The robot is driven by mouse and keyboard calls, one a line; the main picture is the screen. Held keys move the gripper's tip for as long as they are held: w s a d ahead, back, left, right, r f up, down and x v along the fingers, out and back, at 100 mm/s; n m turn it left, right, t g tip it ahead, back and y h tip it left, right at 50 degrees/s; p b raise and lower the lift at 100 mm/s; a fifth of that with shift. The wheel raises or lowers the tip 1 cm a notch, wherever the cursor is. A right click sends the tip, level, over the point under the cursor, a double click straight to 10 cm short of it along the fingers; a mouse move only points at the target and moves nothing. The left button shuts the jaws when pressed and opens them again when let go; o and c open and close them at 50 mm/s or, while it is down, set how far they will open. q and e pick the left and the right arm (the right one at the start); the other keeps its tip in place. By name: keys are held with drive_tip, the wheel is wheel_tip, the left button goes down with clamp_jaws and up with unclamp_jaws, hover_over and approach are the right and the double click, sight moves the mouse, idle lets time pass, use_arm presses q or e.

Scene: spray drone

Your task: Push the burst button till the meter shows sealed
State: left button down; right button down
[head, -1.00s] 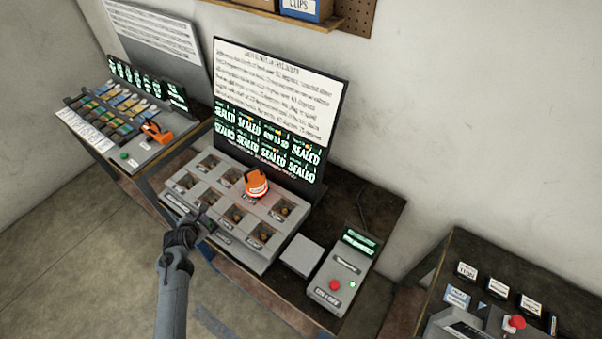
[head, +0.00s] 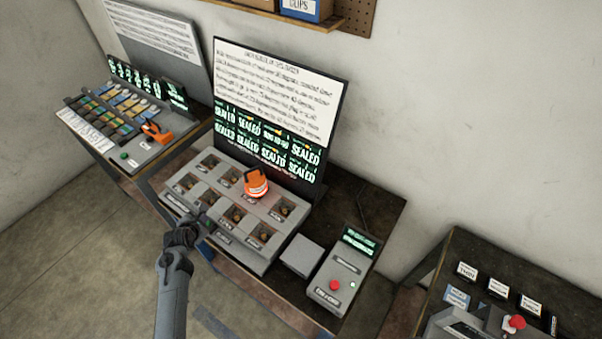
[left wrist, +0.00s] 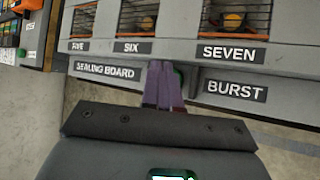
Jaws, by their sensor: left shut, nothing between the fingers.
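The sealing board (head: 262,258) is a grey stepped panel with several caged bays labelled by number. In the left wrist view, the BURST label (left wrist: 235,90) is on its front edge below SEVEN. A green button (left wrist: 181,76) shows just left of that label, partly hidden behind my fingers. My left gripper (head: 208,222) is shut and empty at the board's front edge. Its purple fingertips (left wrist: 164,72) are at the button; contact is unclear. The meter screen (head: 268,140) shows SEALED in most cells; the third cell of the top row reads differently, too small to read. My right gripper is out of view.
An orange device (head: 256,183) stands on the board. A grey box with a red button (head: 334,285) sits to the right on the bench. Another bench with a panel (head: 125,145) stands at the left, and one with a red knob (head: 513,322) at the right.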

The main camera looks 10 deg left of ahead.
use_arm(q)
drive_tip(key=shift+f, duration=0.2)
idle(0.4)
drive_tip(key=shift+f, duration=0.25)
drive_tip(key=shift+f+b, duration=0.5)
drive_tip(key=shift+f, duration=0.1)
idle(0.7)
drive_tip(key=shift+r, duration=0.15)
drive_tip(key=shift+r+p, duration=0.95)
drive_tip(key=shift+p, duration=0.2)
wheel_tip(320, 180, up, 6)
drive_tip(key=p, duration=0.6)
drive_tip(key=shift+f, duration=0.1)
idle(0.3)
